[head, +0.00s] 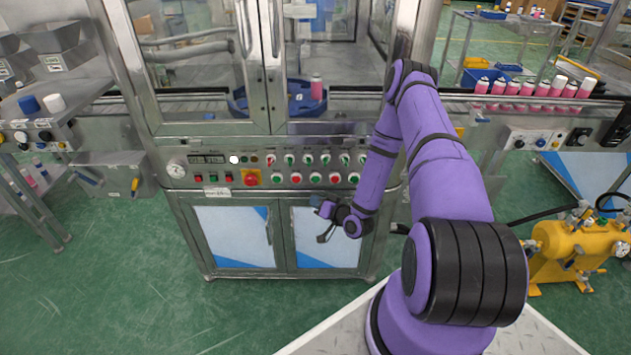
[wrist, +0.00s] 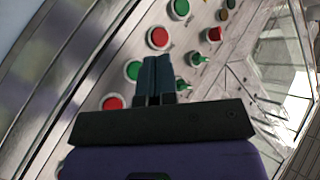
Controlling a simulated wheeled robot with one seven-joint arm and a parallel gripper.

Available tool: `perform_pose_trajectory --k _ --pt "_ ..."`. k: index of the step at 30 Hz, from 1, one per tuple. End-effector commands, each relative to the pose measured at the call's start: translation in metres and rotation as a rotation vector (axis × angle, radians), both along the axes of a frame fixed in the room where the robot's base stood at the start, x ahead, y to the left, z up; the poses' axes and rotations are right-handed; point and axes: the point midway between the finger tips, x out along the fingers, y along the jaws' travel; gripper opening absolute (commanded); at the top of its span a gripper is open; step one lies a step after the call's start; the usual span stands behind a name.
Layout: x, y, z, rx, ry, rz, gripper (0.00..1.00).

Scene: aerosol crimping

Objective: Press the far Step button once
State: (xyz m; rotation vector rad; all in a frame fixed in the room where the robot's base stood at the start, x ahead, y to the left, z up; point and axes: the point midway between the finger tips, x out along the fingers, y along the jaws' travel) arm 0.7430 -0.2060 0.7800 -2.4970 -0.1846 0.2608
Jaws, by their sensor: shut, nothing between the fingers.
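The machine's control panel (head: 262,189) carries round red and green push buttons in its lower row, below green and red knobs. No label is legible, so I cannot tell which button is the far Step button. In the wrist view, buttons alternate green (wrist: 180,9), red (wrist: 158,38), green (wrist: 132,71) and red (wrist: 113,102). My gripper (head: 318,205) is shut and empty at the panel's lower edge in the head view. In the wrist view its paired fingertips (wrist: 156,60) lie beside the lower green button; contact cannot be judged.
A large red button (head: 250,177) sits left on the panel. Several knobs, including a green one (wrist: 198,59), stick out near my fingers. Cabinet doors (head: 236,236) are below the panel. A conveyor with pink cans (head: 528,90) runs right; a yellow tank (head: 575,248) stands lower right.

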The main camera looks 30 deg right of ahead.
Motion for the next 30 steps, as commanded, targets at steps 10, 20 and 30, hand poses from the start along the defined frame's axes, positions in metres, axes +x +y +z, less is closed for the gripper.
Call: perform_pose_trajectory --k 10,20,30 --pt "0.036 -0.024 0.000 -0.002 -0.001 0.000 0.00" --pt "0.051 -0.035 0.000 0.000 0.001 0.000 0.00" --pt "0.052 -0.035 0.000 0.000 0.001 0.000 0.00"
